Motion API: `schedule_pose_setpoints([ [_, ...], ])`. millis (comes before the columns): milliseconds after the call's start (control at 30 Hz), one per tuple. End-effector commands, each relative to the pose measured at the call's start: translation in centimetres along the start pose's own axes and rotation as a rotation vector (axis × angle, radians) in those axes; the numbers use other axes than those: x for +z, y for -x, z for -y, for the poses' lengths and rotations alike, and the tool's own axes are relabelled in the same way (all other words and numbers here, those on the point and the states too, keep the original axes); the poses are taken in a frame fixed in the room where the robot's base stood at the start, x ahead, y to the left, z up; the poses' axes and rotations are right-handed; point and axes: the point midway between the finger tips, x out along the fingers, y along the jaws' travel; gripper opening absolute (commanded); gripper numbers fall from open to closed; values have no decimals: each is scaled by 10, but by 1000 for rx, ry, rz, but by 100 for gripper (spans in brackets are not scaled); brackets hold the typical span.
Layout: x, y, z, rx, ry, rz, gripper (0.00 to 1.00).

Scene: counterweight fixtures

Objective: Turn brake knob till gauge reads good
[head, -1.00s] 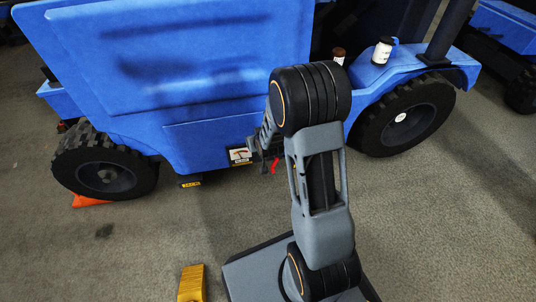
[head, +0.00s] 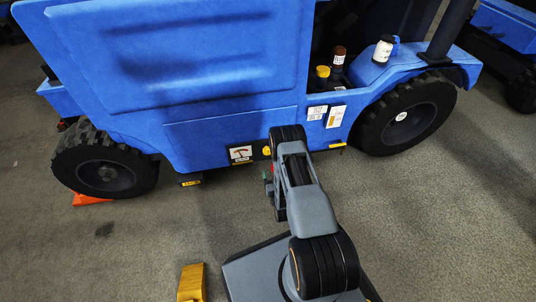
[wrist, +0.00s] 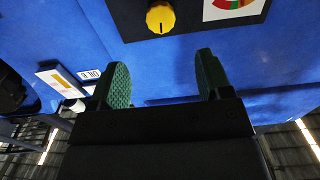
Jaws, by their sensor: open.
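The yellow brake knob (head: 266,151) sits on a dark panel on the blue vehicle's side, directly right of the gauge (head: 241,154). In the wrist view the knob (wrist: 160,18) is at the top centre. There the gauge (wrist: 234,5) is cut off by the top edge; part of a coloured arc shows, but I cannot read the needle. My gripper (wrist: 161,76) is open and empty, its green-padded fingers apart from the knob, which lies beyond the gap between them. In the head view my arm mostly hides the gripper, just below the panel.
The blue vehicle (head: 215,130) stands between two black wheels, with an orange chock (head: 90,199) at the left one. A yellow block (head: 192,283) lies on the floor by my base. Bottles (head: 383,49) stand on the vehicle's right ledge. Floor at right is open.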

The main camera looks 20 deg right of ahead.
Motion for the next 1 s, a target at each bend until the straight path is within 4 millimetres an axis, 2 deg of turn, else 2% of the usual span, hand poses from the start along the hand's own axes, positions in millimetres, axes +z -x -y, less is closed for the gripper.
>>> schedule_pose_setpoints([
  [300, 2, -64, 1, -1, 0, -6, 72],
  [500, 1, -94, 1, -1, -1, -3, 72],
  [700, 1, -112, 1, -1, -1, 0, 72],
  [1000, -1, -119, 1, -1, 0, 0, 72],
])
